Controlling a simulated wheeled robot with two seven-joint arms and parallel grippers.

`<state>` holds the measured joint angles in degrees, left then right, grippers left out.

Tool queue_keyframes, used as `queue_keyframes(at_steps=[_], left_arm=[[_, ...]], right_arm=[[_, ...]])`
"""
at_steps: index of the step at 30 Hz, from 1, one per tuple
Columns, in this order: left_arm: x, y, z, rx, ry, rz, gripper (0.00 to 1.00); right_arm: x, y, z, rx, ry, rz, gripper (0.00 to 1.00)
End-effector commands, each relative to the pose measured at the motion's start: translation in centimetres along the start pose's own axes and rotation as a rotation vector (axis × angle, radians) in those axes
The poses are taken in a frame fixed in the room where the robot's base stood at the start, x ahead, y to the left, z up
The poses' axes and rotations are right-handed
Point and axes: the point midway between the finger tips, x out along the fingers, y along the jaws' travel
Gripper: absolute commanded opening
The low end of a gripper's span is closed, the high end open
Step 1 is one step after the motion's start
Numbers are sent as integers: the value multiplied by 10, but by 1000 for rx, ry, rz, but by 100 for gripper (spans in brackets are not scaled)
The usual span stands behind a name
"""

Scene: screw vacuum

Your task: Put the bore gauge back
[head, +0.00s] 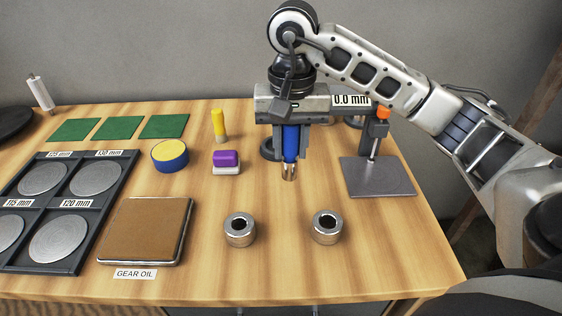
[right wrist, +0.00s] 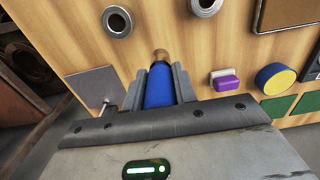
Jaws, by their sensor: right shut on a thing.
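The bore gauge (head: 290,140) has a blue body and a metal tip, and it hangs tip down in my right gripper (head: 290,152). The gripper is shut on the blue body and holds it above the back right of the table. In the right wrist view the blue gauge (right wrist: 158,88) sits between the two grey fingers. A stand with a grey plate (head: 378,177), a post and an orange knob (head: 383,112) is right of the gauge. My left gripper is not in view.
Two metal rings (head: 240,230) (head: 327,227) stand on the front of the wooden table (head: 290,272). Left are a purple and white block (head: 227,161), a yellow-handled tool (head: 219,124), a blue and yellow round (head: 170,156), a brown pad (head: 147,230) and a disc tray (head: 92,211).

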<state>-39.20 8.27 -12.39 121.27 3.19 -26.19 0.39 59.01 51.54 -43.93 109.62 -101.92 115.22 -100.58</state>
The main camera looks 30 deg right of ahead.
Motion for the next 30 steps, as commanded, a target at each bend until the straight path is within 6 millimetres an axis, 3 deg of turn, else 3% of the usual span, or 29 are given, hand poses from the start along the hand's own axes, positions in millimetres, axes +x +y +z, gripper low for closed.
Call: queue_keyframes(at_steps=[3, 12, 17, 24, 30], left_arm=[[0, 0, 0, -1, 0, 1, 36], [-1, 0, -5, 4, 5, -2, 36], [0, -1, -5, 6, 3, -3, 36], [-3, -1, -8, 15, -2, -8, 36], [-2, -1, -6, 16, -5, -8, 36]], right_arm=[[15, -4, -28, 3, -6, -1, 0], [59, -9, -64, -2, -1, -2, 0], [69, -9, -72, -2, -1, -1, 0], [98, -9, -72, -3, -1, 0, 0], [100, -9, -73, -3, 2, -2, 0]])
